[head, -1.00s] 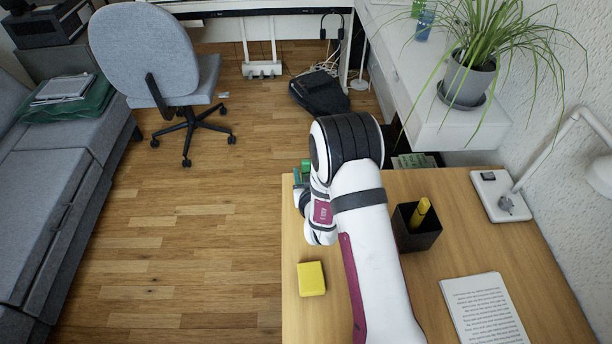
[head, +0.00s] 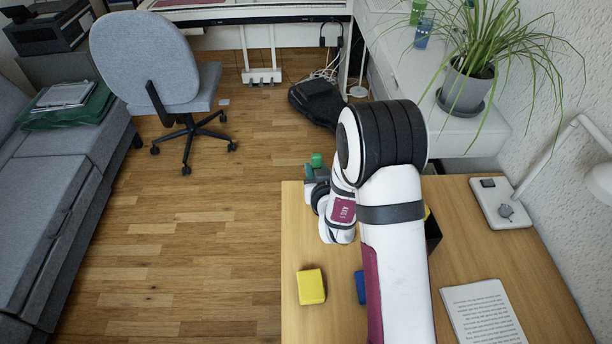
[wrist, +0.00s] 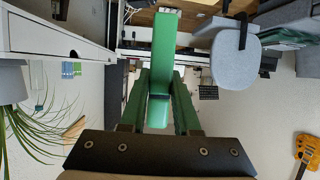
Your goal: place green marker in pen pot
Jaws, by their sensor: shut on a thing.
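The green marker (head: 317,160) shows at the far left edge of the table, held up by my gripper (head: 312,174). In the wrist view the marker (wrist: 164,45) sticks out from between the fingers of my gripper (wrist: 159,88), which is shut on it. The black pen pot (head: 433,233) stands on the table right of my arm, apart from the gripper and the marker. My arm hides most of the pot. A bit of a yellow thing (head: 427,213) shows at its top.
A yellow block (head: 311,287) lies near the table's left edge. A blue thing (head: 361,287) is partly hidden by my arm. Printed paper (head: 483,312) and a lamp base (head: 500,202) lie on the right. A plant pot (head: 466,87) stands on the white surface behind.

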